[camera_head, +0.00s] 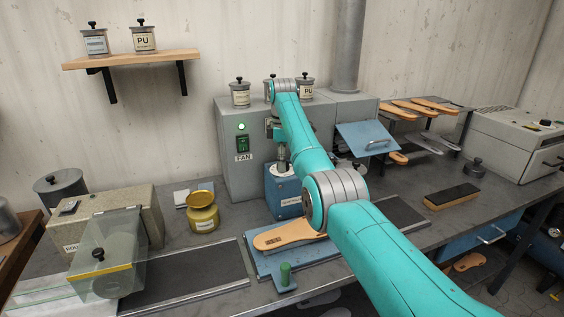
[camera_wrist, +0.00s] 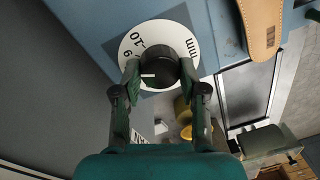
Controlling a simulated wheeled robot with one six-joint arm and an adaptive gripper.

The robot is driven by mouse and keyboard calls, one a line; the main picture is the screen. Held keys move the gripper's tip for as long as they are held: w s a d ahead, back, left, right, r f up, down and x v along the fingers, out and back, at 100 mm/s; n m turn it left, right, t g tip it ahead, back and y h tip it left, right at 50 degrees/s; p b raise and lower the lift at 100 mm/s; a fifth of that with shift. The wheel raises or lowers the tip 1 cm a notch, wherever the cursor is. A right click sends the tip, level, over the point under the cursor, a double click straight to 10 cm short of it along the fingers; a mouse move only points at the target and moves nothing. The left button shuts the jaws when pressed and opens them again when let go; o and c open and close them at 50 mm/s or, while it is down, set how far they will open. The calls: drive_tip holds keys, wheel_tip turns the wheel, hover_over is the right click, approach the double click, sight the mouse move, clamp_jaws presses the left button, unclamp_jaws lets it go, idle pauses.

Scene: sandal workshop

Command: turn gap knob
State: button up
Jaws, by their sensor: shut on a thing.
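The gap knob (camera_wrist: 158,62) is a round black knob with a white mark. It sits on a white dial (camera_wrist: 158,28) with black numbers and "mm". The dial is on a blue machine body (camera_wrist: 92,22). My gripper (camera_wrist: 160,76) has one finger on each side of the knob and is shut on it. A tan sole (camera_head: 285,234) lies at the front of the machine and also shows in the wrist view (camera_wrist: 261,28).
A grey fan cabinet (camera_head: 235,182) stands behind. A yellow jar (camera_head: 202,212) and a beige machine with a clear guard (camera_head: 105,255) are to the left.

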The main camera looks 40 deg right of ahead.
drive_tip(key=shift+d+n, duration=0.1)
drive_tip(key=shift+n, duration=0.9)
drive_tip(key=o, duration=1.1)
drive_tip(key=shift+o, duration=0.2)
drive_tip(key=shift+w+d+r, duration=0.1)
drive_tip(key=shift+r, duration=1.75)
drive_tip(key=shift+w+r, duration=0.1)
drive_tip(key=shift+r, duration=1.75)
